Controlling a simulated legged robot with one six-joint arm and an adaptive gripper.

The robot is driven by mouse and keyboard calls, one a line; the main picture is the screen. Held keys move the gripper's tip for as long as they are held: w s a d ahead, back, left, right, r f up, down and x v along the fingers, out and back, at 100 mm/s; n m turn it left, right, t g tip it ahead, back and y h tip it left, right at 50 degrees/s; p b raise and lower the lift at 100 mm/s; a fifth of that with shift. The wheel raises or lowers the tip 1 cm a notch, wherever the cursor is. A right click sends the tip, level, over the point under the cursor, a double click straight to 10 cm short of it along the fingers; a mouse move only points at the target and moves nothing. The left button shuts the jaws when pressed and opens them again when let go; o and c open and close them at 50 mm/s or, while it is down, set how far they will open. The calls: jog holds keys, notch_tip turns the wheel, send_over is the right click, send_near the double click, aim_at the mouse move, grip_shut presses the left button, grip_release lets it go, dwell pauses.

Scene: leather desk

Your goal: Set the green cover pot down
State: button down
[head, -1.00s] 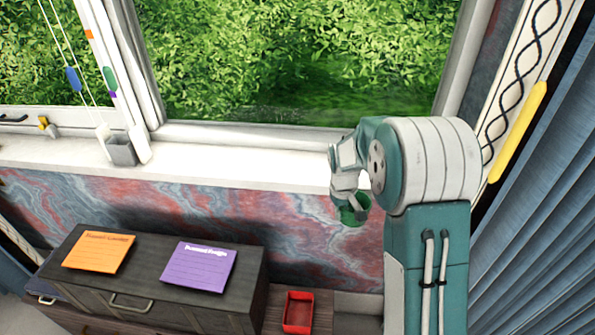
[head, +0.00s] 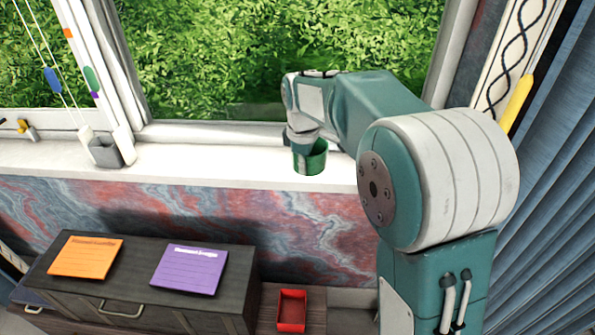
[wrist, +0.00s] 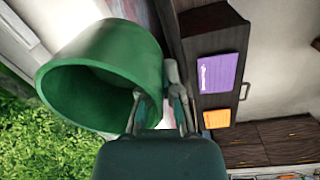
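The green cover pot (head: 316,160) is over the white windowsill (head: 220,163) in the head view. I cannot tell whether its base touches the sill. In the wrist view the pot (wrist: 105,75) fills the upper left, its open mouth towards the lower left. My gripper (wrist: 160,95) is shut on the pot's wall, with one finger inside the rim and one outside. In the head view my gripper (head: 304,142) is at the pot's upper left, partly hiding it.
A small grey holder (head: 104,152) is on the sill to the left. The window frame (head: 230,134) runs behind the pot. Below stands a dark cabinet (head: 135,275) with orange and purple notes, and a red tray (head: 291,311). The sill between holder and pot is clear.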

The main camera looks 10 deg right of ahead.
jog(key=w+f, duration=0.1)
jog(key=w+d, duration=0.1)
jog(key=w, duration=0.1)
jog(key=w+f, duration=0.1)
jog(key=w, duration=0.1)
jog(key=shift+w+d+f, duration=0.15)
jog(key=shift+d+f, duration=0.2)
send_over(312, 180)
jog(key=s, duration=0.1)
notch_tip(312, 180, down, 5)
jog(key=shift+f, duration=0.1)
jog(key=shift+w+f, duration=0.4)
jog(key=shift+f, duration=1.55)
jog(key=shift+f, duration=0.1)
jog(key=c, duration=0.8)
grip_release()
